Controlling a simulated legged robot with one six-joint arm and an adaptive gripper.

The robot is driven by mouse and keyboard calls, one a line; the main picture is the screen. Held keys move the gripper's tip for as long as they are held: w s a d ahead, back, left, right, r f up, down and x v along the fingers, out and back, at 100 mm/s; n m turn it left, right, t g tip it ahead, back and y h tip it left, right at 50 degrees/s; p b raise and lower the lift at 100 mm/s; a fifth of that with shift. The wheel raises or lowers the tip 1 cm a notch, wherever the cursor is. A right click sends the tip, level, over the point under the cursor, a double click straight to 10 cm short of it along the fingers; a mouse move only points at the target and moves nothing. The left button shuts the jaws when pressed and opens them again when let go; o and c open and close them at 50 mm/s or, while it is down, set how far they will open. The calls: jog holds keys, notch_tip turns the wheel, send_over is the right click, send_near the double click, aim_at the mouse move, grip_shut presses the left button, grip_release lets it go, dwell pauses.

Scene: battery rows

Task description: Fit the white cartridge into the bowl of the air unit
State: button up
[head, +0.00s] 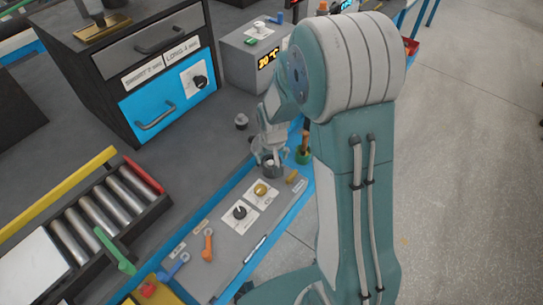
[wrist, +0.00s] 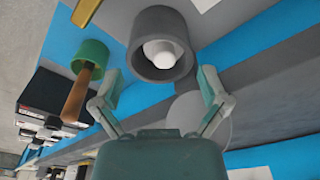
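A grey cylindrical bowl (wrist: 140,62) is in the upper middle of the wrist view, with the rounded white cartridge (wrist: 164,50) inside its opening. In the head view the grey bowl (head: 271,170) stands at the far end of the grey panel, with a small pale top showing. My gripper (wrist: 160,82) is open, its two fingers spread on either side of the bowl's near end, with nothing seen between the pads. In the head view my gripper (head: 270,145) is just above the bowl. I cannot tell how deep the cartridge sits or whether a finger touches the bowl.
A green cup (head: 303,155) with a wooden handle is close beside the bowl; the green cup also shows in the wrist view (wrist: 91,52). A small grey knobbed piece (head: 241,122) stands on the dark table. Black and gold knobs line the panel. A blue-drawer cabinet (head: 160,100) stands behind.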

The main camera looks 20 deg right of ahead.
jog(key=shift+r, duration=0.15)
notch_tip(320, 180, up, 12)
jog(key=s, duration=0.1)
jog(key=shift+s+f, duration=0.15)
jog(key=shift+f, duration=0.1)
jog(key=shift+a, duration=0.1)
dwell(0.5)
jog(key=s+r+t, duration=0.2)
jog(key=s+r, duration=0.5)
jog(key=s, duration=0.2)
jog(key=s+r+n+t, duration=0.1)
jog(key=s+r+t, duration=0.1)
jog(key=s+r, duration=0.4)
jog(key=s, duration=0.4)
jog(key=shift+s+r, duration=0.3)
jog(key=shift+r, duration=0.1)
